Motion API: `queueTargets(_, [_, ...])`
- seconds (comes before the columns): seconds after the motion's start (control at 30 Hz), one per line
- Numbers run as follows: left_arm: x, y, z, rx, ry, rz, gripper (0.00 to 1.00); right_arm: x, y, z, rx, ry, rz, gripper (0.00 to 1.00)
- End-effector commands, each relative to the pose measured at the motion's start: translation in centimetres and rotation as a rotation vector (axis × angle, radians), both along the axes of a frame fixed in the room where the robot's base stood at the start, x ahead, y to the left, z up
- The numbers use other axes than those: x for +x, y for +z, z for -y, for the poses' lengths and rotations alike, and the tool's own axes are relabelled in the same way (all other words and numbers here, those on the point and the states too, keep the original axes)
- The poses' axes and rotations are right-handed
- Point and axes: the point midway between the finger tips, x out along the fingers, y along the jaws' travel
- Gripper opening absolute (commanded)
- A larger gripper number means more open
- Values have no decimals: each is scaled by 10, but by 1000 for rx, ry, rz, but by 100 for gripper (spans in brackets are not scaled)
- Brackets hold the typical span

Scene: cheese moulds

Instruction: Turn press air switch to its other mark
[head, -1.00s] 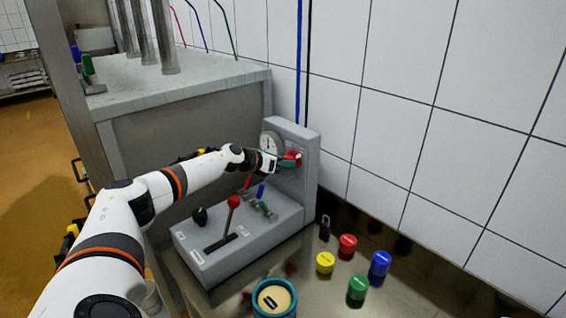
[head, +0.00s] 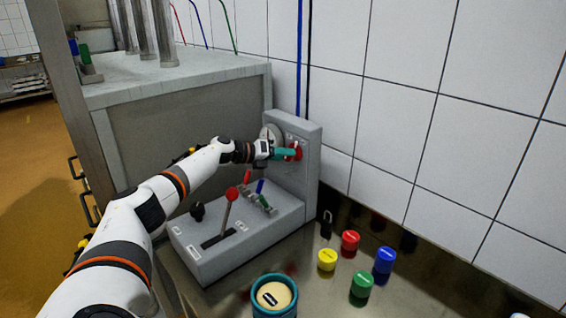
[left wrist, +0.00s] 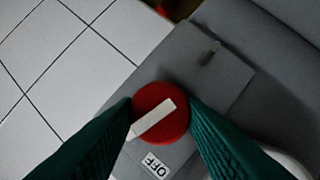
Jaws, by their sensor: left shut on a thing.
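The press air switch is a round red knob (left wrist: 160,112) with a white bar across its face. It sits on the grey upright panel of the control box, and it also shows in the head view (head: 298,151). In the left wrist view the bar lies slanted, from lower left to upper right. A white label reading OFF (left wrist: 156,165) is just below the knob. My left gripper (left wrist: 160,116) has its green fingers on both sides of the knob, shut on it; it also shows in the head view (head: 290,153). The other mark is not readable. My right gripper is not in view.
The grey control box (head: 240,250) carries a red-topped lever (head: 231,194), a black knob (head: 198,211) and small coloured toggles. A dial gauge (head: 270,135) is beside my gripper. Several coloured caps and a teal-rimmed mould (head: 274,297) stand on the metal bench. A tiled wall is behind.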

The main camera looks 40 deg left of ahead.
Motion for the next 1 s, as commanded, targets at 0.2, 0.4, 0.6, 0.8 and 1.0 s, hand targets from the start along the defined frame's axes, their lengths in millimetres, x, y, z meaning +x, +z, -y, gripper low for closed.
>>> queueTargets(0.2, [1, -5, -2, -207, 3, -15, 15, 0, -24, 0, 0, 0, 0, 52])
queueTargets(0.4, [0, -7, -3, -397, 2, -31, 15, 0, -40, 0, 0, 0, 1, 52])
queueTargets(0.6, [1, -8, -3, -585, 2, -47, 15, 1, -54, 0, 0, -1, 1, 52])
queueTargets(0.8, [0, -8, -3, -755, 3, -63, 15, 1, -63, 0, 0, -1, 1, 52])
queueTargets(1.0, [0, -8, -3, -888, 3, -74, 15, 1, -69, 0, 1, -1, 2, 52])
